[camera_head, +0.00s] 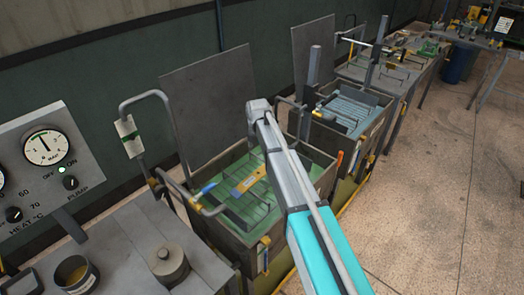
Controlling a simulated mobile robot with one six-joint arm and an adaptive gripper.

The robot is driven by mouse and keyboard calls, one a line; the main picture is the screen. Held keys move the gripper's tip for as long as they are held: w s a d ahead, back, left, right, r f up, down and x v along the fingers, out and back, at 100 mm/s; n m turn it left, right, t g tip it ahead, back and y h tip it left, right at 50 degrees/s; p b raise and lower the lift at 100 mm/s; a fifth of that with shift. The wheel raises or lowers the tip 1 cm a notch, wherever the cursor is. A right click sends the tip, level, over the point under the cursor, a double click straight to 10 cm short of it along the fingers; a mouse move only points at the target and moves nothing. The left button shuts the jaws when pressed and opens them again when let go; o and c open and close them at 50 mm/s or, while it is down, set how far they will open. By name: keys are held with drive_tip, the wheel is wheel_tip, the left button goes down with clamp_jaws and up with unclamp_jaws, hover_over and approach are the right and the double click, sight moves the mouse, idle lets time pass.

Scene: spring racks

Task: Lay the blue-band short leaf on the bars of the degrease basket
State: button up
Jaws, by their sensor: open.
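A nearer tank (225,232) holds green liquid and a basket of dark wire bars (262,207). I cannot make out which tank is the degrease one. A blue-band short leaf cannot be picked out for certain. My arm crosses the right side of the nearer tank; my gripper does not show.
A second tank (341,118) with bluish liquid stands behind, with upright posts. Beyond is a bench (395,75) with racks and small parts. Front left are a gauge panel (45,150) and a lidded pot (169,265). The floor (450,190) at right is clear.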

drive_tip(key=s+d+m, duration=2.4)
drive_tip(key=s+m, duration=0.2)
drive_tip(key=m, duration=0.2)
drive_tip(key=shift+d, duration=0.25)
drive_tip(key=shift+w, duration=0.1)
drive_tip(key=shift+f+b, duration=0.4)
